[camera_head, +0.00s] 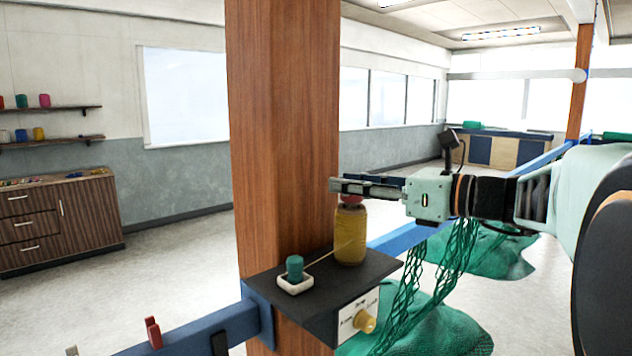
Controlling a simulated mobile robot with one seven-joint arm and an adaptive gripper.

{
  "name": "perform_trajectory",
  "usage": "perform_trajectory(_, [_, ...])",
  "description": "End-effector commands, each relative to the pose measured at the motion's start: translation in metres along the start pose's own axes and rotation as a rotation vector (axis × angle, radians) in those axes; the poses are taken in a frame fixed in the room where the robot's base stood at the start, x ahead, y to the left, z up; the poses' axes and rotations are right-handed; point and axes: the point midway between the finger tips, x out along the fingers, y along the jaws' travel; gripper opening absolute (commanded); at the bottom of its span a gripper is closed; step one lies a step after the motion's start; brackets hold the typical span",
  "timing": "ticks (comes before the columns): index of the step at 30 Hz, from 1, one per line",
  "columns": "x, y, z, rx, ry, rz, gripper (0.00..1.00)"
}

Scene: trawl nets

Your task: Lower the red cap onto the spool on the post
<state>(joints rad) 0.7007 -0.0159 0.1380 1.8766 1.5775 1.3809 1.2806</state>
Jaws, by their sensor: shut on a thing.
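My gripper (343,187) reaches in from the right, its fingers level and shut on the red cap (351,199). Only a lower part of the cap shows below the fingers; the rest is hidden by them. The yellow spool (350,236) stands upright on the dark shelf (329,292) fixed to the wooden post (283,130). The cap is right over the top of the spool, at its neck. I cannot tell whether it is seated or just above.
A white dish (283,287) with a teal piece (295,267) sits left on the shelf. A yellow strand runs from the spool toward it. A yellow knob (365,322) is on the shelf's labelled front. A blue rail (200,332) and green nets (497,252) lie around.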

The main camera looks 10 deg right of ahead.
Motion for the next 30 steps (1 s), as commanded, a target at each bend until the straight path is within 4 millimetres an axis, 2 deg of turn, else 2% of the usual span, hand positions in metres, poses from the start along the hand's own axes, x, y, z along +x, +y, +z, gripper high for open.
perform_trajectory(13, [0.0006,0.0001,-0.007,0.0,0.0,0.0,0.09])
perform_trajectory(14, [0.0006,0.0001,-0.007,0.0,0.0,0.0,0.28])
perform_trajectory(19, [0.0005,0.0001,-0.007,0.0,0.0,0.0,0.47])
perform_trajectory(30, [-0.0045,0.0,-0.007,0.0,0.0,0.0,0.48])
